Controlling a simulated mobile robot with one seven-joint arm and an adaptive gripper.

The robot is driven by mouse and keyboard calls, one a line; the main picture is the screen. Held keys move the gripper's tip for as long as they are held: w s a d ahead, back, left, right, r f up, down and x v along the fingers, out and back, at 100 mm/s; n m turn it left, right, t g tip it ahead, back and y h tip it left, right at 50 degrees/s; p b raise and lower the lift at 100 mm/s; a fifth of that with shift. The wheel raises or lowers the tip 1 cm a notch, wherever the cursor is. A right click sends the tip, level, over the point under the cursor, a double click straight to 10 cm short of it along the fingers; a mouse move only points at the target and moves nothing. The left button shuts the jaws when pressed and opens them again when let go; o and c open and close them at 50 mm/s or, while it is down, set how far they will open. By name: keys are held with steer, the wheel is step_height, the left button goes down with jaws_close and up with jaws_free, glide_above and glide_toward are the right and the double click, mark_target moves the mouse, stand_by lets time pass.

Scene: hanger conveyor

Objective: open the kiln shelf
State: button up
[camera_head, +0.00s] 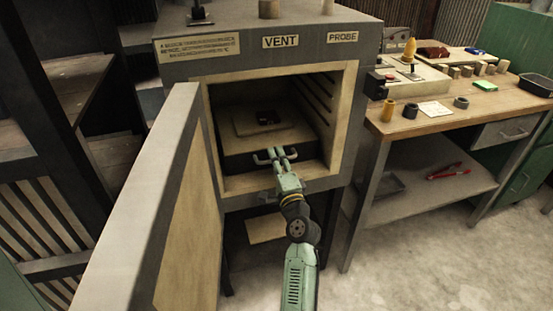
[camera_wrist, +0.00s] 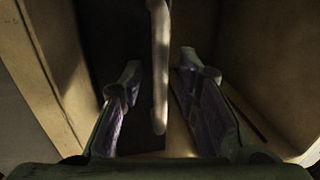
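The kiln shelf (camera_head: 238,163) sits inside the kiln chamber, dark-fronted, with a light slab and a small dark object on top. Its pale bar handle (camera_head: 261,157) is on the front. My gripper (camera_head: 278,155) reaches into the chamber mouth at the handle. In the wrist view, the handle (camera_wrist: 159,70) is a pale bar lying between my two fingers (camera_wrist: 160,75). The fingers are open, with gaps visible on both sides of the bar. The kiln door (camera_head: 150,200) stands swung open on the left.
The kiln body (camera_head: 270,45) has VENT and PROBE labels above the opening. A wooden workbench (camera_head: 460,115) with small items stands at the right. Wooden shelving (camera_head: 75,85) is at the left. The floor (camera_head: 430,260) in the front right is clear.

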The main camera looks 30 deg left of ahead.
steer(key=shift+c, duration=0.6)
jaws_close()
stand_by(0.3)
